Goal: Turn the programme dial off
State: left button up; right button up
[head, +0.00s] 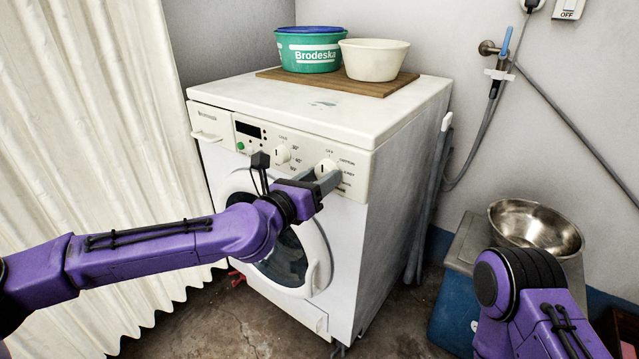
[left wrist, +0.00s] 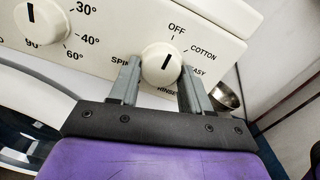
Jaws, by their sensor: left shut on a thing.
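The white washing machine (head: 285,115) stands against the wall, its control panel facing me. The round white programme dial (head: 325,167) is at the panel's right end. In the left wrist view the dial (left wrist: 161,64) has labels around it, with OFF above and slightly right, COTTON to the right and SPIN to the left. Its dark mark points up and slightly right, roughly at OFF. My left gripper (head: 328,179) is shut on the dial, with one grey finger on each side in the left wrist view (left wrist: 160,84). My right gripper is out of view; only its arm shows.
A second, temperature dial (head: 282,155) sits left of the programme dial. A teal tub (head: 309,55) and a cream basin (head: 374,60) stand on a wooden board on top. A metal bowl (head: 535,225) is at the right. A curtain (head: 90,120) hangs at the left.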

pick_arm(q)
jog(key=shift+f, duration=0.1)
dwell(0.3)
jog(key=o, duration=1.1)
jog(key=shift+c, duration=0.2)
jog(key=v, duration=1)
jog(key=shift+s+a+p, duration=0.2)
jog(key=shift+s+p, duration=0.1)
jog(key=shift+p, duration=0.05)
